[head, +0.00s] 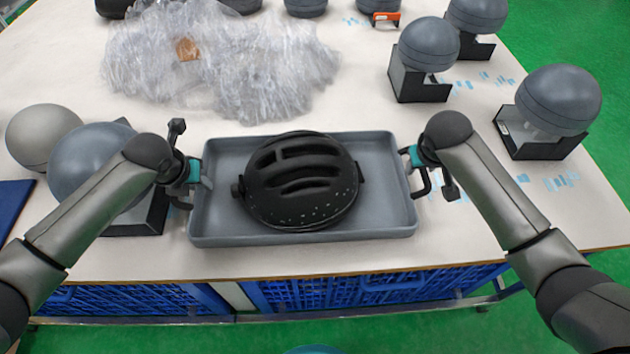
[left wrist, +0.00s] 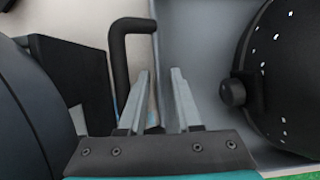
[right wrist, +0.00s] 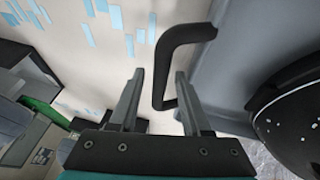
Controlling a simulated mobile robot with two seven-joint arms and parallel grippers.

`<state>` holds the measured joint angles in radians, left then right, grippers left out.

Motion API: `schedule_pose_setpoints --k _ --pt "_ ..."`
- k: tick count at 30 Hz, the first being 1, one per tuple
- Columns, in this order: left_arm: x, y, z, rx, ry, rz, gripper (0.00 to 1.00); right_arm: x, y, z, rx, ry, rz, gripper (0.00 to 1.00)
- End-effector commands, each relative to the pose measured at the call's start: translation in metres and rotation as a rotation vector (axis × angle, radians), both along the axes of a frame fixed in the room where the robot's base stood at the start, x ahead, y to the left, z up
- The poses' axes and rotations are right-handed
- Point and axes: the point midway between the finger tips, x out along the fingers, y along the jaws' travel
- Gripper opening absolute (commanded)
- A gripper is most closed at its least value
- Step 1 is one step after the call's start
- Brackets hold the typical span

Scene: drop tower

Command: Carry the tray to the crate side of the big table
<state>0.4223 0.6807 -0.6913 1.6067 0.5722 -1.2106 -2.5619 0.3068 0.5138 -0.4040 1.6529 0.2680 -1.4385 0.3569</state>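The grey tray (head: 395,222) sits on the big table (head: 330,255) near its front edge, with a black helmet-like object (head: 300,182) in it. My left gripper (head: 196,172) is at the tray's left end; in the left wrist view its fingers (left wrist: 160,95) are apart, with the black handle (left wrist: 118,65) beside the left finger and the tray wall behind. My right gripper (head: 411,157) is at the right end; in the right wrist view its fingers (right wrist: 157,95) are apart, with the right handle (right wrist: 163,72) seen between them. Contact with either handle is unclear.
Crumpled clear plastic (head: 225,60) lies behind the tray. Grey domes on black stands are close to its left (head: 95,165) and farther right (head: 555,105). Blue crates (head: 370,290) are beneath the table's front edge. The tabletop just right of the tray is mostly clear.

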Motion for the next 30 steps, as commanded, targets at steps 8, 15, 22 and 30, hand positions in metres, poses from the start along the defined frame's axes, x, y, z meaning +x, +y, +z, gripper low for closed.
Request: schedule_pose_setpoints --k 8,15,22,30 --pt "0.0 0.002 0.001 0.005 -0.001 0.002 0.37 0.0 0.0 0.0 -0.001 0.0 0.0 0.5" --pt "-0.007 0.003 0.018 0.006 -0.003 0.001 0.37 0.0 -0.001 0.0 -0.001 0.0 0.0 0.5" --pt "-0.021 0.002 0.054 0.005 -0.004 -0.001 0.37 0.0 -0.001 0.0 -0.001 0.0 0.0 0.5" --pt "-0.038 0.001 0.093 0.003 -0.002 -0.002 0.37 0.0 -0.001 0.0 -0.001 0.0 0.0 0.5"
